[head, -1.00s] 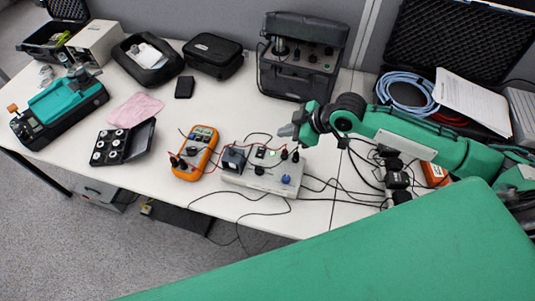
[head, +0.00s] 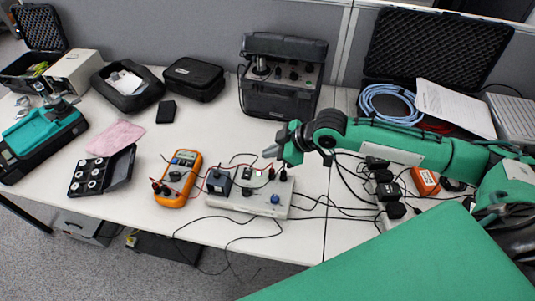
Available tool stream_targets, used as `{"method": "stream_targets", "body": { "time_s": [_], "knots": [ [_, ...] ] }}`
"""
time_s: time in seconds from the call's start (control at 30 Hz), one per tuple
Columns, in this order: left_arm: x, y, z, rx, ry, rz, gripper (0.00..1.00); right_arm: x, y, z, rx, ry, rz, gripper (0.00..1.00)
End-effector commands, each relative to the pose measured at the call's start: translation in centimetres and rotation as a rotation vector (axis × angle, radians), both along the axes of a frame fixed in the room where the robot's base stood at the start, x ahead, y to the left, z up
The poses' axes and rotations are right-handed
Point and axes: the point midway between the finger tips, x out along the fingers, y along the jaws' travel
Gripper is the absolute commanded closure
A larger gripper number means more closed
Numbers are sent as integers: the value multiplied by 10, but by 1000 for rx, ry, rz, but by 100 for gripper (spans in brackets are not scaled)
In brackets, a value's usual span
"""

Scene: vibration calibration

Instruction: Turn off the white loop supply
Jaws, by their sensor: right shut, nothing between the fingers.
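The white loop supply (head: 235,202) is a low, pale box on the table, right of the orange multimeter (head: 178,180). It has a blue knob (head: 275,199), a small green-lit part (head: 258,173) and dark terminals, with red and black leads. A dark block (head: 219,182) sits at its left end. My right gripper (head: 270,152) is shut and empty. In the picture its tips lie just behind the supply's back edge; whether they touch it I cannot tell. My left gripper is not in view.
Black cables run from the supply across the table to a row of black plugs (head: 386,190) on the right. A dark grey instrument case (head: 282,78) stands behind. A tray of round parts (head: 101,172) and a pink cloth (head: 115,137) lie left.

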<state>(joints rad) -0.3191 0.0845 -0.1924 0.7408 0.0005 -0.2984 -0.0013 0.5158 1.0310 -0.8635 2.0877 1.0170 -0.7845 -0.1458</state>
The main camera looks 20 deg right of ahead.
Motion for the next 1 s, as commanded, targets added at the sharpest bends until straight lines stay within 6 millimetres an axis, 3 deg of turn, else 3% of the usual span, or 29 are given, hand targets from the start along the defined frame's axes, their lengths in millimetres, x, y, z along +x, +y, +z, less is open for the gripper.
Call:
{"method": "stream_targets", "body": {
  "time_s": [0.47,0.7,1.0],
  "knots": [
    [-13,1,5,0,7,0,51,40,47,-59,2,1,0,100],
    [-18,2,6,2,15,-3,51,42,42,-90,0,-1,1,100],
    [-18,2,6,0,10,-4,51,42,42,-97,0,-1,1,100]
  ]
}}
